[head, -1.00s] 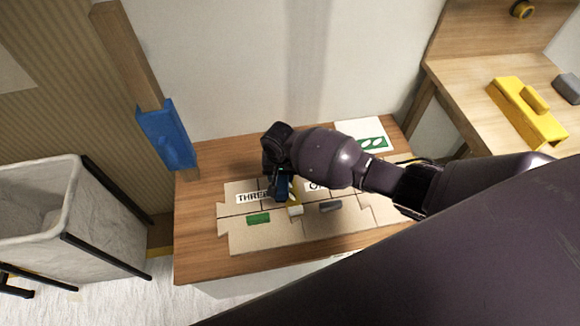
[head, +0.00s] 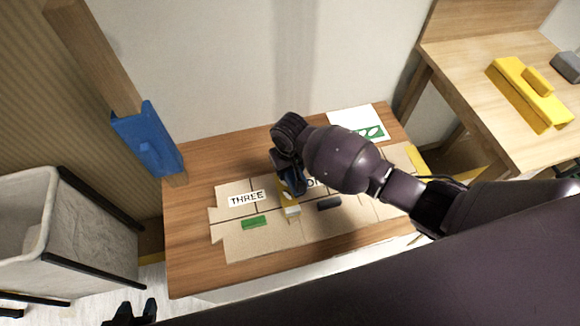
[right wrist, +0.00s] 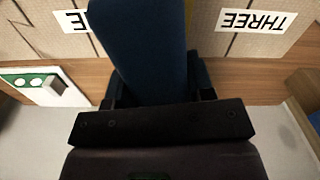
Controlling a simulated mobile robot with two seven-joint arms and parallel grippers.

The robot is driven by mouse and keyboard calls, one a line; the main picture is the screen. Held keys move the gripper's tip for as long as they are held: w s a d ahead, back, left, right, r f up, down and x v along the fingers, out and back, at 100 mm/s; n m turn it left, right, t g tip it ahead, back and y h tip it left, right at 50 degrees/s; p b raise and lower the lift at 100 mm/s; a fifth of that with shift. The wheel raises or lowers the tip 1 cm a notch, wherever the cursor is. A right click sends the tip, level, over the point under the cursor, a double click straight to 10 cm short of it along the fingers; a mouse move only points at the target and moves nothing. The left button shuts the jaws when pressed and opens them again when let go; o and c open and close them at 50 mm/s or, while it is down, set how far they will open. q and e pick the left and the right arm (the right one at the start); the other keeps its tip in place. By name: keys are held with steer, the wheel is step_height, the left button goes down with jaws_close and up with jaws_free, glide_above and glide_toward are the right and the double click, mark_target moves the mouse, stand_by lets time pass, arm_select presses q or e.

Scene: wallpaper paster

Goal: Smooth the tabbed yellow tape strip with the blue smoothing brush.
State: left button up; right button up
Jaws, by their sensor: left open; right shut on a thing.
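The board (head: 235,247) lies on the wooden table, with word labels on it. The yellow tape strip (head: 284,196) with a white tab (head: 292,211) lies on it between the "THREE" label (head: 246,198) and a partly covered label. My right gripper (head: 290,178) is over the strip's far end, shut on the blue smoothing brush (right wrist: 150,45). The brush fills the middle of the right wrist view; whether its working edge touches the strip is hidden. My left gripper (head: 136,313) is at the bottom left, open and empty, away from the board.
A green piece (head: 254,222) and a dark grey piece (head: 329,203) lie on the board. A white card (head: 352,119) with green shapes lies behind. A blue holder (head: 148,140) on a post and a bin (head: 95,225) stand left. A yellow tool (head: 527,92) lies on the right table.

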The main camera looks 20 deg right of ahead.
steer(key=shift+w+r+p, duration=0.1)
steer(key=shift+r+p, duration=0.1)
steer(key=shift+p, duration=0.15)
steer(key=shift+f+b, duration=0.3)
steer(key=shift+f, duration=1.1)
steer(key=shift+f, duration=0.35)
steer(key=shift+f, duration=1)
stand_by(1.6)
steer(key=shift+r, duration=0.15)
stand_by(1.3)
